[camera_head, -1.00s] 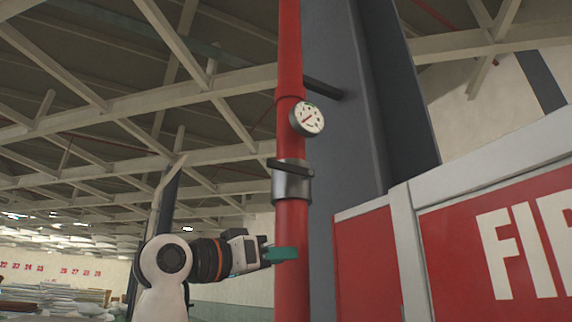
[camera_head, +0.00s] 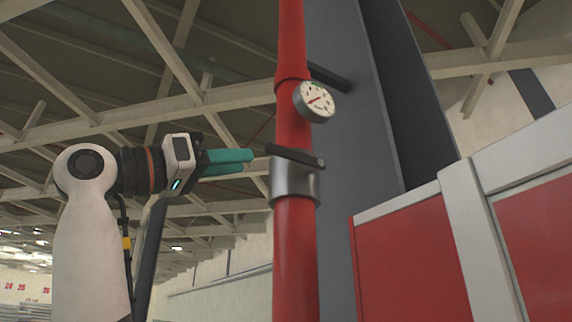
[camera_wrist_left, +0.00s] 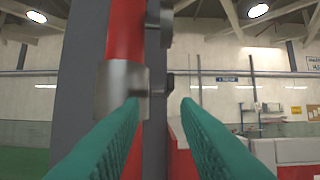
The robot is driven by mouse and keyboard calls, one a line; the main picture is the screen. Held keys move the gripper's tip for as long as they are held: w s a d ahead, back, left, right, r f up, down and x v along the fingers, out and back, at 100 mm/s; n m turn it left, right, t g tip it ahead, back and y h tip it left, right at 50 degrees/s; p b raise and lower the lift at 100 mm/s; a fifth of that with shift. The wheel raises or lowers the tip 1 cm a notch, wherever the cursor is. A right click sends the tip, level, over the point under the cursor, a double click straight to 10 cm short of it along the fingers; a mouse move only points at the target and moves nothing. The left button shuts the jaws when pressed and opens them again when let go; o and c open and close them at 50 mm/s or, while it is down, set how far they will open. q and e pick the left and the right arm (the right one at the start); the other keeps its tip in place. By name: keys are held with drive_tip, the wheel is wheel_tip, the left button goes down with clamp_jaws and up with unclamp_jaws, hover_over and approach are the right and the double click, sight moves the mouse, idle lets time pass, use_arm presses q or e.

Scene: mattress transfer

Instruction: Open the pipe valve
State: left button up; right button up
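A red vertical pipe (camera_head: 294,255) carries a silver valve collar (camera_head: 295,185) with a dark bar handle (camera_head: 296,156) across its top, pointing right. My left gripper (camera_head: 248,162) has teal fingers and is left of the collar, about level with the handle. In the head view a small gap shows between fingertips and handle. In the left wrist view the fingers (camera_wrist_left: 160,101) are apart with nothing gripped; the silver collar (camera_wrist_left: 118,88) shows ahead, behind the left fingertip. The handle is hard to make out there. My right gripper is in neither view.
A round pressure gauge (camera_head: 315,101) sits on the pipe just above the handle. A dark grey column (camera_head: 350,140) stands behind the pipe. A red panel with a grey frame (camera_head: 405,255) is at right.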

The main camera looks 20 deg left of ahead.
sight(295, 151)
use_arm(q)
drive_tip(key=p+x, duration=0.1)
drive_tip(key=x, duration=0.1)
drive_tip(key=p+x, duration=0.2)
drive_tip(key=x, duration=0.1)
drive_tip(key=s+d+p+x, duration=0.1)
drive_tip(key=x, duration=0.2)
drive_tip(key=shift+r, duration=0.3)
drive_tip(key=shift+w+d+r+p, duration=0.15)
drive_tip(key=shift+w+d+p, duration=0.1)
drive_tip(key=shift+w+p, duration=0.25)
drive_tip(key=shift+w+d+r+p, duration=0.1)
drive_tip(key=shift+w+d+p, duration=0.15)
drive_tip(key=shift+w, duration=0.4)
drive_tip(key=shift+w+d+r, duration=0.1)
drive_tip(key=shift+w+d, duration=0.05)
drive_tip(key=shift+d, duration=0.15)
drive_tip(key=c, duration=0.5)
clamp_jaws()
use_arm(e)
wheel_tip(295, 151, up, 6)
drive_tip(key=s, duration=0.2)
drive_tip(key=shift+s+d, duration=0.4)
